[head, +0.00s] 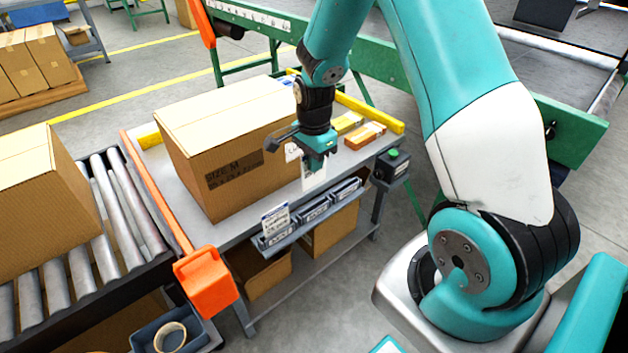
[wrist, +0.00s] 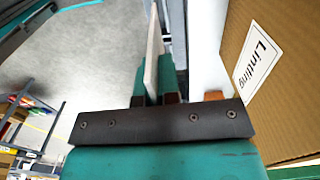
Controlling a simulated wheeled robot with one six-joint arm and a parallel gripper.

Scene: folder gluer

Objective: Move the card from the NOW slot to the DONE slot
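My gripper (head: 314,163) is above the front part of the grey table, pointing down. It is shut on a white card (head: 312,182), which hangs below the fingers. In the wrist view the card (wrist: 153,52) shows nearly edge-on between the two teal fingers (wrist: 153,85). The slot rack (head: 313,212) runs along the table's front edge, below the gripper, with several dark slots. Another white card (head: 275,218) stands in its left slot. The middle and right slots show no standing card. The slot labels are too small to read surely.
A large cardboard box (head: 225,150) stands on the table (head: 245,222), left of the gripper; its labelled side is close in the wrist view (wrist: 290,80). Small orange boxes (head: 365,135) lie behind right. A green-button box (head: 392,164) sits at the right corner. A roller conveyor (head: 85,260) is left.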

